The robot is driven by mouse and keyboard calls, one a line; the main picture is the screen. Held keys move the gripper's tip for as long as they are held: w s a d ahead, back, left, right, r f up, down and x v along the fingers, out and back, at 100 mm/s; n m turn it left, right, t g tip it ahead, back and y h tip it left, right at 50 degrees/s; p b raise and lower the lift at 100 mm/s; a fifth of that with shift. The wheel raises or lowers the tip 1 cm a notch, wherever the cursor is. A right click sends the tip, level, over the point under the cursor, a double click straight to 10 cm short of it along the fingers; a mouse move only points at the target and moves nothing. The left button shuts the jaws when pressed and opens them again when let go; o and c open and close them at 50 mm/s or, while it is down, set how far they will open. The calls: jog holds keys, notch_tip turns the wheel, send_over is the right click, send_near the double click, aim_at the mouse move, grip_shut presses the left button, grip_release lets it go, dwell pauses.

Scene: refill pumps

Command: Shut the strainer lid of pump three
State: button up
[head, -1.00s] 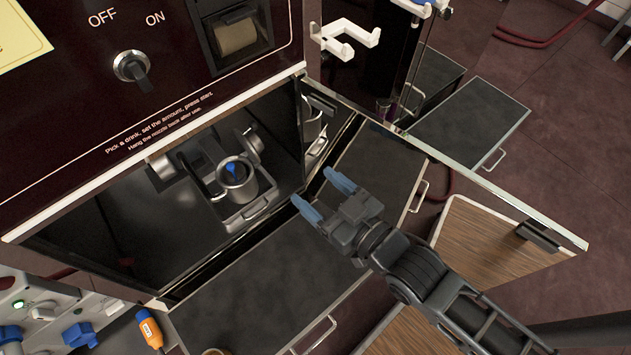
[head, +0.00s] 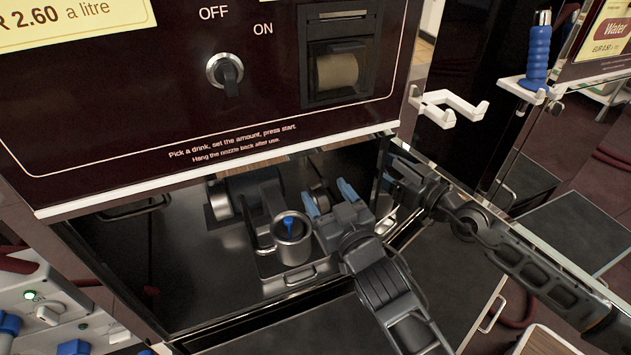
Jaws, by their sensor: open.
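Below the OFF/ON panel, the pump bay stands open, with the pump body (head: 226,196) inside. In front of the pump is a metal strainer pot (head: 293,250) with a side handle. Its round mouth is uncovered, and a blue piece shows inside. A dark upright part (head: 262,196) rises just behind the pot; I cannot tell for sure whether it is the raised strainer lid. My gripper (head: 329,198) is open and empty, its blue fingertips just right of the pot, apart from it and pointing into the bay. My wrist hides part of the bay's right side.
The open door (head: 520,248) at the right is shiny and mirrors my arm. A white nozzle hook (head: 448,108) sticks out above it. A knob (head: 225,72) sits on the panel over the bay. A lit socket panel (head: 40,305) is at lower left.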

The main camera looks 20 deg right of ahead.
jog(key=shift+w+d+p, duration=0.1)
jog(key=shift+w+p, duration=0.25)
jog(key=shift+w, duration=2.8)
jog(key=shift+c, duration=0.3)
grip_shut()
